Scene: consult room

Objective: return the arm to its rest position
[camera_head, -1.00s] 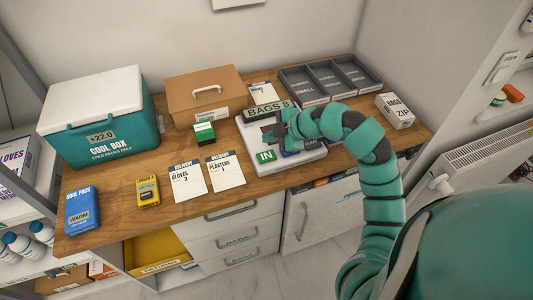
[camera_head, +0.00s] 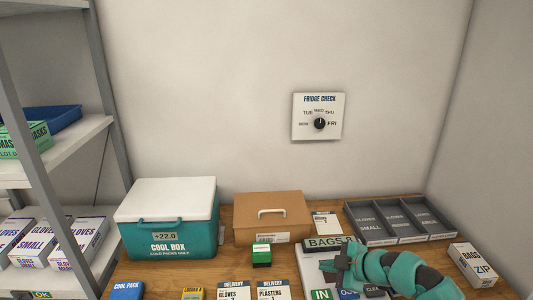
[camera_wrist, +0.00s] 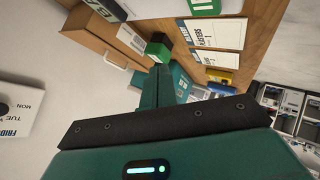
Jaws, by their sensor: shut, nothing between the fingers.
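My teal arm reaches in from the lower right of the head view. My gripper (camera_head: 338,266) is above the desk, just in front of the "BAGS 8" label (camera_head: 327,243) and over the white tray (camera_head: 309,268) with the green "IN" label. In the wrist view my gripper (camera_wrist: 165,76) shows its teal fingers together, with nothing held. The green box (camera_wrist: 158,48) shows close beyond the fingertips; I cannot tell whether they touch. My upper arm is outside the head view.
The cool box (camera_head: 168,228), cardboard box (camera_head: 271,217) and green box (camera_head: 261,255) stand left of my gripper. A grey divided tray (camera_head: 400,220) and a zip-bag box (camera_head: 472,264) are right. A fridge-check dial (camera_head: 319,117) is on the wall. Space above the desk is clear.

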